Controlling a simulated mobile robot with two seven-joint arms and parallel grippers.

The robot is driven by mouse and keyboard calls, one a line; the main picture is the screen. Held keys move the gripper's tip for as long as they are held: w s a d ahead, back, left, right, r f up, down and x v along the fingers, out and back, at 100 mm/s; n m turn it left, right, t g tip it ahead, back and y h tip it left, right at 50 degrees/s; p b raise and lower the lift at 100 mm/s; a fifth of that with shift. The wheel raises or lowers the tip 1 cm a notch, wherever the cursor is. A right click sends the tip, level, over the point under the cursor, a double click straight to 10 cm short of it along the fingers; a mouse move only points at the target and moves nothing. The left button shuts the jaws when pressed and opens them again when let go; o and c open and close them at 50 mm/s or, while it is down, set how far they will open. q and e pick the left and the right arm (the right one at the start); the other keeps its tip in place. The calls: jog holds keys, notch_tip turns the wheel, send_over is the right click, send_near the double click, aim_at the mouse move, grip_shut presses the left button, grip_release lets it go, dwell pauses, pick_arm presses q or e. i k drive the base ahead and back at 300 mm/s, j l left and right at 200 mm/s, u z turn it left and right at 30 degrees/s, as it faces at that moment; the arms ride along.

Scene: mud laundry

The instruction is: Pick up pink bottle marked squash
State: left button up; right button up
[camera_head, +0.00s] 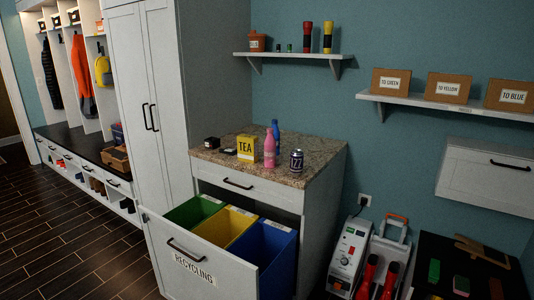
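A pink bottle (269,153) stands upright on the speckled countertop (311,174) of the recycling cabinet, near the middle. Its marking is too small to read. A yellow box marked TEA (246,148) stands just left of it, and a dark blue can (296,161) stands to its right. A blue bottle (276,132) stands behind it, partly hidden. Neither of my grippers shows in the head view.
Below the counter, an open drawer marked RECYCLING (205,264) juts forward with green, yellow and blue bins. Small dark items (212,143) lie at the counter's left. A shelf (293,55) hangs above. A white appliance (350,251) stands on the right.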

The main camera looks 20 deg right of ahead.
aim_at(269, 145)
jog(key=k+u, duration=0.1)
jog(key=u, duration=1.15)
jog(key=l+u, duration=0.55)
jog(key=u, duration=0.15)
jog(key=k+l, duration=0.1)
jog(key=l, duration=0.85)
jog(key=k+l, duration=0.1)
jog(key=l, duration=1.75)
jog(key=k, duration=0.05)
